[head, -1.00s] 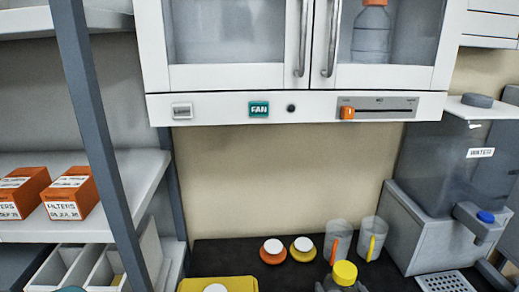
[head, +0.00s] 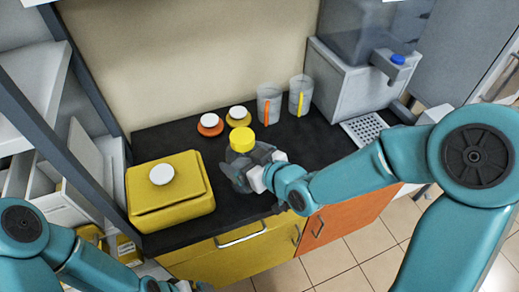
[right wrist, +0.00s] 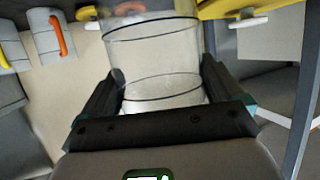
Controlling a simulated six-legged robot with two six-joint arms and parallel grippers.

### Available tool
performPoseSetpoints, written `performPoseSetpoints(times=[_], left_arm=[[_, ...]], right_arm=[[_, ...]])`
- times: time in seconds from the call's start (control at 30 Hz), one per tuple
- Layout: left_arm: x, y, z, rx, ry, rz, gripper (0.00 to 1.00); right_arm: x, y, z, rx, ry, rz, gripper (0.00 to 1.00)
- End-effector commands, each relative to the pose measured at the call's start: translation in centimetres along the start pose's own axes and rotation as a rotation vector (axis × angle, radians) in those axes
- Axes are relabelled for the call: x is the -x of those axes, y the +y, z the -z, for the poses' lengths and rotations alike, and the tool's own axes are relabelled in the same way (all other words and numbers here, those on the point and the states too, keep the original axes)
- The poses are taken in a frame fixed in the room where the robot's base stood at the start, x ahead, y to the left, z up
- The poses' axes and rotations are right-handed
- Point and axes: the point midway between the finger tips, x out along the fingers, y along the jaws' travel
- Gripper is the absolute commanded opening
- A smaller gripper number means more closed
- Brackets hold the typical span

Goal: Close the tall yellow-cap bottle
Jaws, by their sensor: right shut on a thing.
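The clear bottle (head: 236,158) stands at the middle of the black counter, with a yellow cap (head: 243,139) at its top. I cannot tell how tightly the cap sits. My right gripper (head: 245,174) reaches in from the right and is shut around the bottle's body, below the cap. In the right wrist view the clear bottle (right wrist: 153,50) with dark rings stands between the two dark fingers, and its cap is not clearly seen.
A yellow box (head: 170,194) with a white knob stands left on the counter. An orange lid (head: 210,125) and a yellow lid (head: 238,117) lie behind the bottle. Two clear mugs (head: 269,103) stand behind right, near the water dispenser (head: 350,85). The right front counter is partly hidden by my arm.

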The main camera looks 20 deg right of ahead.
Motion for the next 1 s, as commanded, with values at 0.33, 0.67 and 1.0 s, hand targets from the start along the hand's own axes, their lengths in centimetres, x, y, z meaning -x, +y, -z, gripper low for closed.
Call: performPoseSetpoints(times=[0.33,0.67,1.0], left_arm=[[0.0,0.0,0.0,0.0,0.0,0.0,1.0],[0.0,0.0,0.0,0.0,0.0,0.0,1.0],[1.2,-0.4,1.4,0.027,0.032,-0.014,0.77]], right_arm=[[0.6,-5.1,1.6,0.082,0.005,0.195,0.31],[0.7,-6.1,1.8,0.1,0.002,0.237,0.31],[0.7,-6.1,1.7,0.099,0.0,0.236,0.09]])
